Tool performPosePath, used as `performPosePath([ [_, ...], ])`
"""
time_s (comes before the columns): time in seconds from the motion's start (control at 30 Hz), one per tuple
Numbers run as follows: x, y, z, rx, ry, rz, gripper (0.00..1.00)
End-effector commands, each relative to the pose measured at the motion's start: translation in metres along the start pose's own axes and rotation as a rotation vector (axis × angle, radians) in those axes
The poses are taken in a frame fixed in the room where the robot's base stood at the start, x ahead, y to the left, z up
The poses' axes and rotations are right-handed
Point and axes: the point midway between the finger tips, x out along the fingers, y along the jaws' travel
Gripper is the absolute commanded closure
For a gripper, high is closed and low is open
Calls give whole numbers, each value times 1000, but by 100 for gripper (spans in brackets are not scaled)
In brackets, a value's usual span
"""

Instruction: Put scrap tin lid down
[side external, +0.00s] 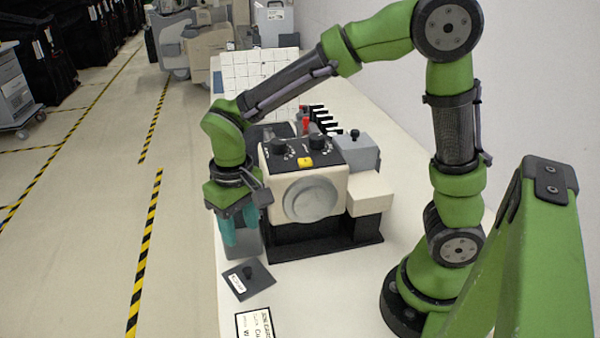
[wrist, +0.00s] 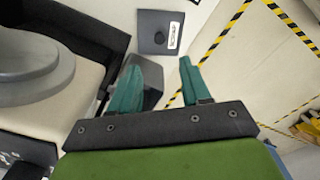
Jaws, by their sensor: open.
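The scrap tin lid (side external: 248,280) is a dark grey square plate with a small dark knob and a white label. It lies on the white table in front of the grey tin (side external: 244,240). In the wrist view the lid (wrist: 157,33) is beyond the fingertips, and part of the tin (wrist: 152,97) shows beside the left finger. My gripper (side external: 234,238) points down at the tin, with teal fingers. In the wrist view the fingers (wrist: 160,78) are apart with nothing between them. The fingers hide much of the tin, and I cannot tell whether they touch it.
A cream machine (side external: 310,190) with a round grey disc, knobs and a yellow button stands right of my gripper on a black base. A labelled card (side external: 258,324) lies near the table's front. The table's left edge is close to the tin.

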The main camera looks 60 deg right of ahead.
Motion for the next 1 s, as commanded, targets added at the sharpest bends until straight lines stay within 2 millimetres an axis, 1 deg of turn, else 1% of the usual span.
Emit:
performPosePath([
  [0.13, -14, 4, 2, 8, 16, -15, 53],
  [0.27, -40, 22, 11, 44, 86, -78, 53],
  [0.4, -75, 51, 33, 101, 223, -176, 53],
  [0.53, -96, 73, 57, 151, 360, -249, 53],
  [0.6, -103, 82, 68, 174, 427, -277, 53],
  [0.73, -109, 93, 83, 202, 518, -307, 53],
  [0.83, -111, 97, 88, 213, 555, -318, 53],
  [1.0, -111, 98, 90, 216, 568, -321, 53],
])
